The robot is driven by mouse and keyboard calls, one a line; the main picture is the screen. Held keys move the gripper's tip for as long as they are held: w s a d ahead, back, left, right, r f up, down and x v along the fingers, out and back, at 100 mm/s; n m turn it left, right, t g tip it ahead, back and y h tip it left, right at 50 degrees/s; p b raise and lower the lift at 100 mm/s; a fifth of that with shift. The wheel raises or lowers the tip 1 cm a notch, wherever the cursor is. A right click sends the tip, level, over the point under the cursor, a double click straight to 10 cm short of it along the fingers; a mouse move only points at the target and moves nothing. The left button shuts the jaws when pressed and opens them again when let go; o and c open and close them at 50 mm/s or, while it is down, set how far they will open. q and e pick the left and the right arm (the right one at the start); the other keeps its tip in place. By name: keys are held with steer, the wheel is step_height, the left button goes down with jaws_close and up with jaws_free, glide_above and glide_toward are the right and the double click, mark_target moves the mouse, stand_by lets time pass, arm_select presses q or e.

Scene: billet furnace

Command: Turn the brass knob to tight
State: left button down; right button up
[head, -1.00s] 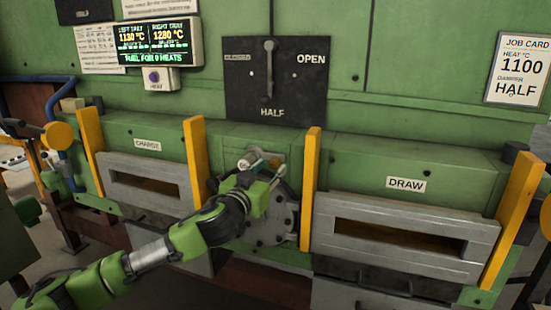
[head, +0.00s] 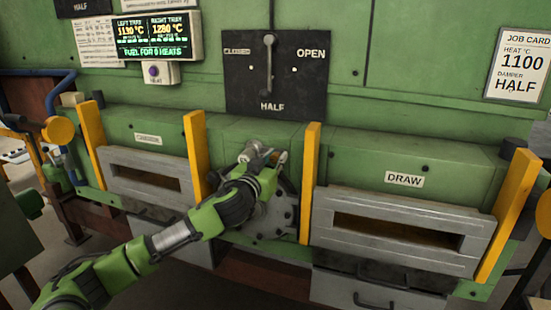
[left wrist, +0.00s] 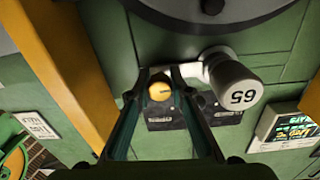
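The brass knob (left wrist: 159,91) shows in the left wrist view as a small round yellow end between my left gripper's fingertips (left wrist: 159,76). The two dark fingers converge on it, and it fills the gap between them. In the head view my left gripper (head: 281,160) is at the middle of the furnace front, and the knob is hidden there. My right gripper is not in view.
A grey round plate (head: 272,218) lies behind my wrist. Yellow posts (head: 195,155) and (head: 310,180) stand either side. The charge door (head: 150,180) and draw door (head: 400,230) flank them. The damper lever (head: 268,65) on the plate above points to HALF.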

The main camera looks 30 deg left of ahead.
arm_select(q)
steer(key=shift+m, duration=0.3)
steer(key=m+p, duration=0.2)
steer(key=m, duration=0.2)
steer(key=shift+r, duration=0.1)
steer(key=m+p, duration=0.2)
steer(key=m, duration=0.3)
steer(key=m+p, duration=0.3)
steer(key=m, duration=0.2)
steer(key=shift+m+g+p, duration=0.3)
steer(key=shift+m+p, duration=0.5)
steer(key=shift+m, duration=1.2)
steer(key=c, duration=1.8)
jaws_free()
